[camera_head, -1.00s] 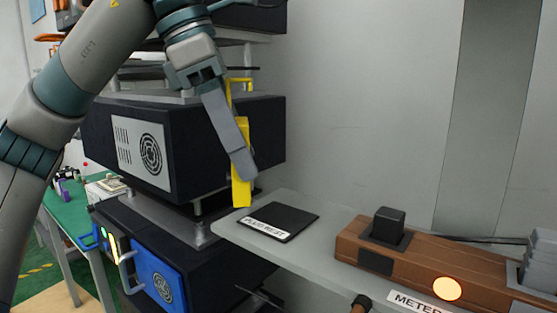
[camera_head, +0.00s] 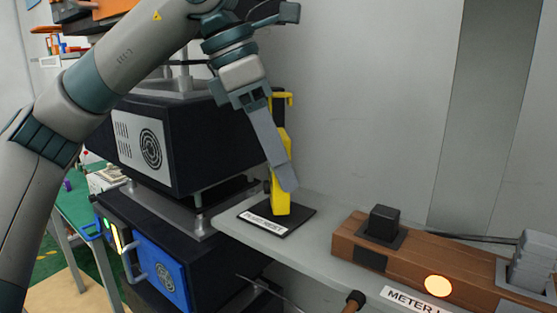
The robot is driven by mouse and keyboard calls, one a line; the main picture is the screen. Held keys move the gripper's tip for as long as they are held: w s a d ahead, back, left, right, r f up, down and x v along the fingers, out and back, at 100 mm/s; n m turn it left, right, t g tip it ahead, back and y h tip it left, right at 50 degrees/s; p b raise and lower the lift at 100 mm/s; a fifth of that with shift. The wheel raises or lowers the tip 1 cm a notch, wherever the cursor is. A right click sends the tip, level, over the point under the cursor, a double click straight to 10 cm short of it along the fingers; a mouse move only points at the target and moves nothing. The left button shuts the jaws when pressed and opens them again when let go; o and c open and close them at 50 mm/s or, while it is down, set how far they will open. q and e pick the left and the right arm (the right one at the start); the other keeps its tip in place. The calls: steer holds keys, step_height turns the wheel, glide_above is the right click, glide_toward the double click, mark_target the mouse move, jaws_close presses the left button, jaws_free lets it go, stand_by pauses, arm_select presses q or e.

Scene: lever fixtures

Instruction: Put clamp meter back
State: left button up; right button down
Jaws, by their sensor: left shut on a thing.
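The yellow clamp meter (camera_head: 283,203) is upright in my left gripper (camera_head: 285,184), which is shut on it. Its hook-like jaw shows above the fingers, and its lower end is over the black labelled pad (camera_head: 296,221) on the grey shelf. I cannot tell whether it touches the pad. The fingers hide part of the meter. My right gripper is not in view.
A brown wooden block (camera_head: 398,257) with a black plug and a lit round lamp (camera_head: 438,286) stands on the shelf to the right. Dark equipment boxes (camera_head: 205,140) are stacked on the left. The grey wall is close behind.

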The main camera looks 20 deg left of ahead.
arm_select(q)
steer(key=shift+a+f, duration=0.2)
steer(key=shift+f, duration=0.45)
steer(key=shift+d, duration=0.15)
steer(key=shift+f, duration=0.15)
steer(key=o, duration=1.3)
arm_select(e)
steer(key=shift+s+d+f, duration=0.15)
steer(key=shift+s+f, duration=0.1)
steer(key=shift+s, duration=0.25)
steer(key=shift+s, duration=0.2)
